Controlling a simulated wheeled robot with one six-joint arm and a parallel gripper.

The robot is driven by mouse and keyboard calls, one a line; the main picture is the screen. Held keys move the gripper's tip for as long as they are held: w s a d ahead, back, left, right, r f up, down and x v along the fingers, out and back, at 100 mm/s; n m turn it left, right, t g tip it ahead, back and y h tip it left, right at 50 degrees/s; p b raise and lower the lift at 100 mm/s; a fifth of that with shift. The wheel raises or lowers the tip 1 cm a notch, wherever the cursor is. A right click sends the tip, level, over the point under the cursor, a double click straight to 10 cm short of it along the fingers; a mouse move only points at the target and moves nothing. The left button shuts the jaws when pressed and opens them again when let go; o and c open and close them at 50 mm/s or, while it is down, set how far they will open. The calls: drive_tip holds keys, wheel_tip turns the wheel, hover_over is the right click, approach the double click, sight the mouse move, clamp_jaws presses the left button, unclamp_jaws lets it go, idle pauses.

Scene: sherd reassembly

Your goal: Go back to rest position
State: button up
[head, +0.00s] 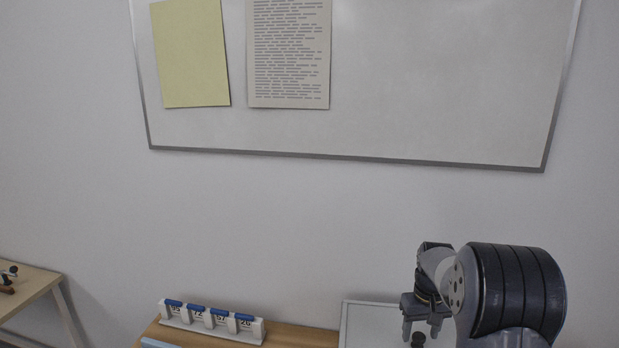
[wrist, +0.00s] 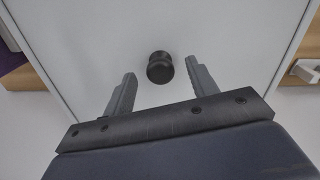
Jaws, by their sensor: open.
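My gripper (wrist: 160,85) is open in the wrist view, its two grey fingers spread apart with nothing held between them. A small dark round knob-like object (wrist: 159,67) shows just beyond the gap between the fingertips, over a pale grey-white surface (wrist: 105,35). In the head view my gripper (head: 425,328) hangs at the lower right over the pale panel or tray (head: 362,325). A dark round object (head: 418,340) shows just below it. I cannot tell how far the fingers are from it.
A wooden table (head: 285,337) holds a white rack with blue-topped numbered parts (head: 211,322), left of my arm. Another wooden table (head: 30,288) stands at the far left with a small dark item (head: 8,280). A whiteboard (head: 430,80) hangs on the wall behind.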

drive_tip(key=shift+f, duration=0.1)
drive_tip(key=shift+f, duration=0.25)
wheel_tip(320, 180, up, 11)
drive_tip(key=b, duration=0.2)
wheel_tip(320, 180, down, 10)
drive_tip(key=shift+f+p, duration=0.25)
drive_tip(key=shift+p, duration=0.55)
drive_tip(key=shift+w+r+p, duration=0.1)
drive_tip(key=shift+r+p, duration=0.15)
drive_tip(key=shift+p, duration=0.2)
wheel_tip(320, 180, up, 3)
drive_tip(key=shift+r+p, duration=0.1)
drive_tip(key=shift+p, duration=0.8)
drive_tip(key=shift+r, duration=0.35)
wheel_tip(320, 180, up, 5)
drive_tip(key=p, duration=0.4)
drive_tip(key=shift+f, duration=0.15)
